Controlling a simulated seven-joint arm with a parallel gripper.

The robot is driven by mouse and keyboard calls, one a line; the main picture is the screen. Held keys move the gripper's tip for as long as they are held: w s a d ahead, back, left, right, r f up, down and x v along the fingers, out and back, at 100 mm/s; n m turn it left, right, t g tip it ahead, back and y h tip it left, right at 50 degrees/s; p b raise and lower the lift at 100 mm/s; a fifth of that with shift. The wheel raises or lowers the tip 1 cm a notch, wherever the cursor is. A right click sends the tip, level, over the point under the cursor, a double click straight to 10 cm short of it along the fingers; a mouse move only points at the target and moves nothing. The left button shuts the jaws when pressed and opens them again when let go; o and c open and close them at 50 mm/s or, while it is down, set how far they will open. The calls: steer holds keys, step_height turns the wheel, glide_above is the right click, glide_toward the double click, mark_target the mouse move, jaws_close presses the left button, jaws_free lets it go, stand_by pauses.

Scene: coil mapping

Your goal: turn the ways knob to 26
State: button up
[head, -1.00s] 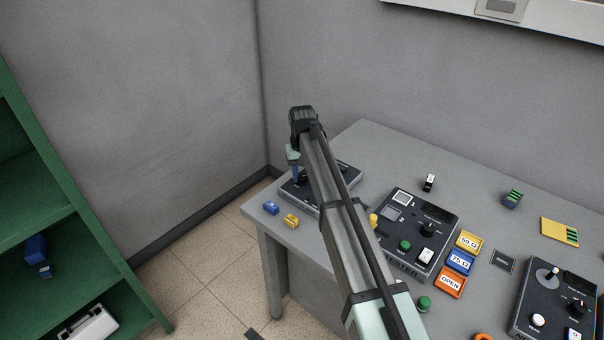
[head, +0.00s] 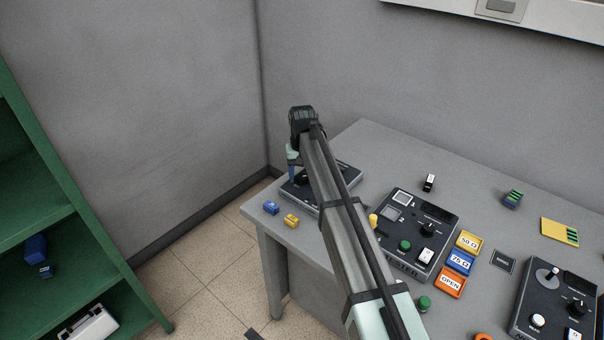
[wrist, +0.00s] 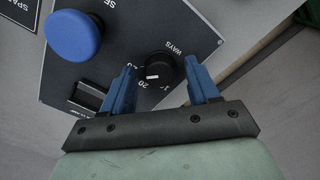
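The ways knob (wrist: 158,65) is a small black knob with a white mark on its side, set on a dark panel (wrist: 130,35). The word WAYS and the number 20 are printed beside it. My gripper (wrist: 160,64) has blue fingers, one on each side of the knob, with a visible gap on both sides, so it looks open. In the head view my gripper (head: 293,172) is over the dark box (head: 345,172) at the table's far left corner. My arm hides part of that box. The exact knob setting is hard to read.
A large blue button (wrist: 74,35) and a black switch (wrist: 88,96) sit on the same panel. A tester box (head: 418,225) stands right of my arm.

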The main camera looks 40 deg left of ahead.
mark_target(302, 176)
step_height(302, 176, up, 14)
stand_by(0.8)
steer(key=shift+f, duration=0.15)
stand_by(0.4)
